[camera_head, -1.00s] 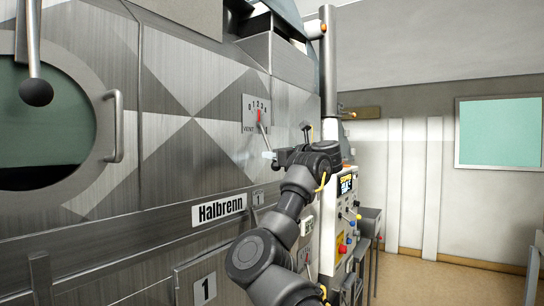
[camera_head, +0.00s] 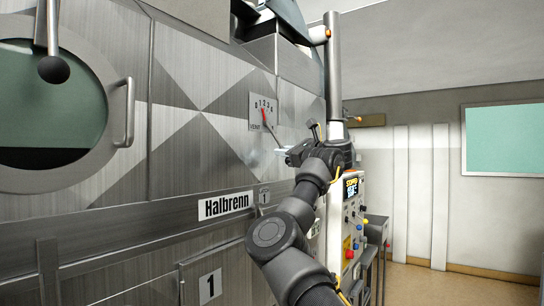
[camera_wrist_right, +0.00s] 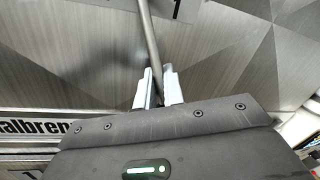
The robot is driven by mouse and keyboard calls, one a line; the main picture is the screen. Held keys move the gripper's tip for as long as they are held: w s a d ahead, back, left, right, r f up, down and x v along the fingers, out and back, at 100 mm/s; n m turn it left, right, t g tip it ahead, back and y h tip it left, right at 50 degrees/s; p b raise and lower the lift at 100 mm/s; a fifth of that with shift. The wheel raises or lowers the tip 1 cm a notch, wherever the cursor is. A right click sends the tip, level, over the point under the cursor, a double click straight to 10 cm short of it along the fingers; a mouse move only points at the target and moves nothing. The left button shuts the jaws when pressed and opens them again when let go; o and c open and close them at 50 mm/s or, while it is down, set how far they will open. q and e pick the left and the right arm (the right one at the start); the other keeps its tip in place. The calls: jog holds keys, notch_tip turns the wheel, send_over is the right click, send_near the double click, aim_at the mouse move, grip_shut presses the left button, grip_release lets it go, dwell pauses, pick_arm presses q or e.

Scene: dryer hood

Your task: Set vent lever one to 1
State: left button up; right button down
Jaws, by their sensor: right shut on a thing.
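The vent lever (camera_head: 273,134) is a thin grey rod on a scale plate (camera_head: 255,125) marked 0 to 4, on the metal hood wall. Its red pointer (camera_head: 264,115) leans a little left of upright, close to the 1; the exact reading is too small to tell. The rod slants down to the right. My right gripper (camera_head: 283,149) is shut on the lever's lower end. In the right wrist view, the rod (camera_wrist_right: 149,40) runs down between the pale fingers (camera_wrist_right: 157,88); its tip is hidden. My left gripper is out of view.
A control panel (camera_head: 350,215) with buttons and a display stands right of my arm. Open floor (camera_head: 430,285) lies further right.

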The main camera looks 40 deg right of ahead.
jog(key=c, duration=1.5)
grip_release()
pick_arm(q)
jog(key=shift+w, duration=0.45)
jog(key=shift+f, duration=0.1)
